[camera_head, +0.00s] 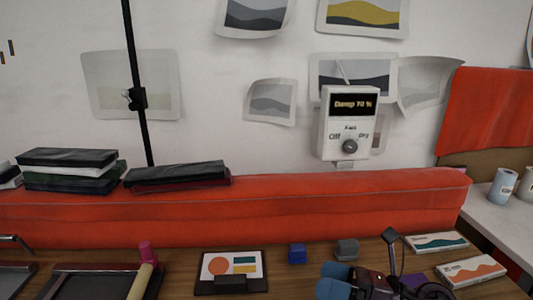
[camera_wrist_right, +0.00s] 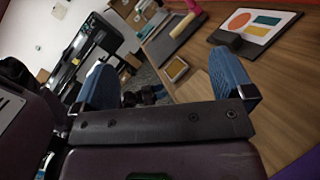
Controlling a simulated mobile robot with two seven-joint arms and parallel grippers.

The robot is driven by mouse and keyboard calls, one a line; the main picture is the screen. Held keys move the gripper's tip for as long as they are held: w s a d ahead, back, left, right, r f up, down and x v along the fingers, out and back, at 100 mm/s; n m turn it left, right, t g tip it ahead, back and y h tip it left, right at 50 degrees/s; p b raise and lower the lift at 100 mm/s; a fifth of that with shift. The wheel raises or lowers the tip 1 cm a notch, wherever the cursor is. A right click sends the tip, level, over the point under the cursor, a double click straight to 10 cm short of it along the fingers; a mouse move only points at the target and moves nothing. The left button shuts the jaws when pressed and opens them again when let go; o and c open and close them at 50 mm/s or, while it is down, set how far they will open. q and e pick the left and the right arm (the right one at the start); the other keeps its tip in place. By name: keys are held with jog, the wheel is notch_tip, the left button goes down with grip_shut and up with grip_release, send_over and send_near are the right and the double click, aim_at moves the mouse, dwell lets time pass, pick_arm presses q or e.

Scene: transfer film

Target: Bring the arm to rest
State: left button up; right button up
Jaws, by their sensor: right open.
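My right gripper (camera_head: 336,282) shows at the bottom of the head view, low over the front of the wooden table and right of the print card. In the right wrist view its two blue fingers stand wide apart and the gripper (camera_wrist_right: 166,84) is open, with nothing between them. The right arm comes in from the bottom right of the head view.
A card with coloured shapes (camera_head: 232,267), a blue block (camera_head: 297,253), a grey block (camera_head: 347,249) and flat boxes (camera_head: 470,271) lie near my right gripper. A pink-ended roller (camera_head: 143,270) lies at left. A red padded bench (camera_head: 300,205) and a dial box (camera_head: 346,115) stand behind.

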jog(key=d+f+m+t+h, duration=0.2)
jog(key=d+m+t+h, duration=0.3)
jog(key=m, duration=0.6)
jog(key=s+d+f+m+t+h, duration=0.1)
jog(key=d+f+m+t+h, duration=0.1)
jog(key=d+m+h, duration=0.6)
jog(key=d+f+m+t+h, duration=0.2)
jog(key=m+t+h, duration=0.25)
jog(key=m, duration=0.85)
jog(key=s+d+f+m+g, duration=0.1)
jog(key=s+f+m+g, duration=0.55)
jog(key=s, duration=0.45)
jog(key=s+f+m+g, duration=0.5)
jog(key=s+f+g, duration=0.25)
jog(key=s, duration=0.35)
jog(key=w+f+t, duration=0.7)
jog(key=f, duration=0.3)
jog(key=shift+w+d+f+n, duration=0.15)
jog(key=shift+w+f+n, duration=0.15)
jog(key=shift+n, duration=0.15)
